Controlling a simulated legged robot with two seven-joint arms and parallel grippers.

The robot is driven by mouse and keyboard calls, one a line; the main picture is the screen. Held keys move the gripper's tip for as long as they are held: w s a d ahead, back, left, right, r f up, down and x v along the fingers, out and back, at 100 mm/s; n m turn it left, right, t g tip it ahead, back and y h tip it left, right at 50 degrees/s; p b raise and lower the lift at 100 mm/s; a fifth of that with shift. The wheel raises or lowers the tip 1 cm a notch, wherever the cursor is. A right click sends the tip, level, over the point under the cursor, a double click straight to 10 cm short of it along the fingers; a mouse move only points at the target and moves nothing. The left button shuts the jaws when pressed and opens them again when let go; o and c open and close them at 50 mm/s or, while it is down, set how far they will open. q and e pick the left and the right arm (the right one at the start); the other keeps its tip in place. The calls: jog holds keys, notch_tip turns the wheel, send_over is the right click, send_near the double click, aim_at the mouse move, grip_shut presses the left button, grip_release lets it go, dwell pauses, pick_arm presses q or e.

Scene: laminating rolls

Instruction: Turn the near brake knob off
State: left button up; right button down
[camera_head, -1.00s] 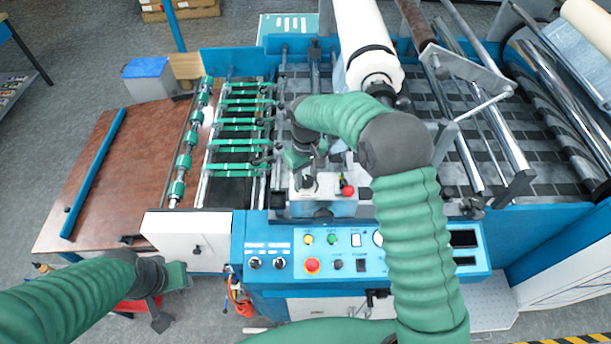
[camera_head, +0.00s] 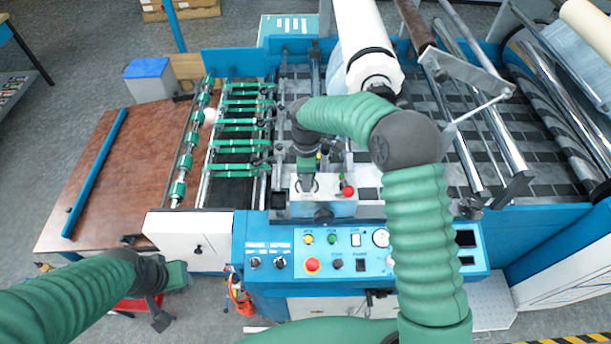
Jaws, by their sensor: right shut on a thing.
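A pale control box (camera_head: 338,208) stands on the machine behind the blue front panel. A dark knob on its top left is now mostly hidden under my right gripper (camera_head: 307,186). The gripper reaches down onto it from above and is shut on it; its fingertips are hard to make out. Which way the knob points cannot be seen.
A red button (camera_head: 347,192) sits on the box just right of the gripper. The blue control panel (camera_head: 345,264) below carries several knobs and buttons, including a red stop button (camera_head: 312,265). A large white roll (camera_head: 372,50) stands behind. Green-banded rollers (camera_head: 240,130) lie left.

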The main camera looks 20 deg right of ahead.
jog(key=n, duration=0.3)
jog(key=n+p, duration=0.1)
jog(key=n, duration=0.1)
jog(key=shift+w+d+r, duration=0.15)
jog(key=shift+w+r, duration=0.1)
jog(key=shift+r, duration=0.05)
jog(key=shift+n+p, duration=0.5)
jog(key=shift+n, duration=2)
jog(key=c, duration=1.2)
grip_release()
jog(key=shift+c, duration=0.2)
jog(key=shift+o, duration=1.2)
jog(key=shift+f, duration=0.1)
jog(key=shift+o, duration=0.6)
jog(key=shift+f, duration=0.15)
